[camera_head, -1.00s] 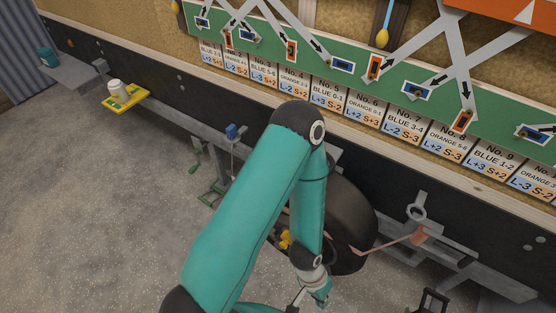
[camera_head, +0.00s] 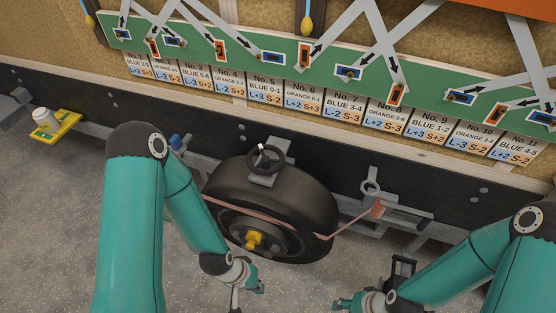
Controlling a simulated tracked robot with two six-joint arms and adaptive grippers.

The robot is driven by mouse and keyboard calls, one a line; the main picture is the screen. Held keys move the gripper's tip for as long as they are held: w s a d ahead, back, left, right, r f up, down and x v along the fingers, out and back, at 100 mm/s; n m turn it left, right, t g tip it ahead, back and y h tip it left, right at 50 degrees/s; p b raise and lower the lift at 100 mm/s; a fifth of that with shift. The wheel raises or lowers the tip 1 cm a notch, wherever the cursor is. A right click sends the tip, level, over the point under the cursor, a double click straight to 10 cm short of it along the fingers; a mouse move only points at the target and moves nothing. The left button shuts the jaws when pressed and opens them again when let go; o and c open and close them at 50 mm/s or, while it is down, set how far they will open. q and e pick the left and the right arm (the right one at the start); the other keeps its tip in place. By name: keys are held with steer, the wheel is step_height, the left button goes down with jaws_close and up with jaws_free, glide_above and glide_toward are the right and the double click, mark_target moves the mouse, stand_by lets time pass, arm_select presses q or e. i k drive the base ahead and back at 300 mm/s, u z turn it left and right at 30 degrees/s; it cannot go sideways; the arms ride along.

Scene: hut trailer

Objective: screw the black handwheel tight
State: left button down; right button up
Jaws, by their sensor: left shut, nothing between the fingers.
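The black handwheel (camera_head: 267,158) is a small ring on a grey bracket (camera_head: 264,179) at the top of the black tyre (camera_head: 308,201), and nothing covers it. A yellow part (camera_head: 253,240) sits at the tyre's hub. A reddish-brown strap (camera_head: 350,222) runs across the wheel to the right. My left gripper (camera_head: 247,284) is below the tyre, apart from the handwheel, shut and empty. My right gripper (camera_head: 350,302) is at the bottom edge, right of and below the tyre. Its fingers are too small and partly cut off to read.
A grey rail with a ring bracket (camera_head: 370,187) stands right of the tyre. A yellow tray (camera_head: 54,127) with a white jar (camera_head: 45,118) is at the left. A green board (camera_head: 330,75) with labels is above. Speckled floor is open below.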

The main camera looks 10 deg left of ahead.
mark_target(265, 163)
steer(key=k, duration=0.6)
steer(key=u, duration=0.4)
steer(key=i, duration=0.5)
steer(key=z, duration=0.2)
steer(key=k, duration=0.8)
steer(key=u, duration=0.2)
steer(key=i, duration=0.8)
steer(key=z, duration=0.05)
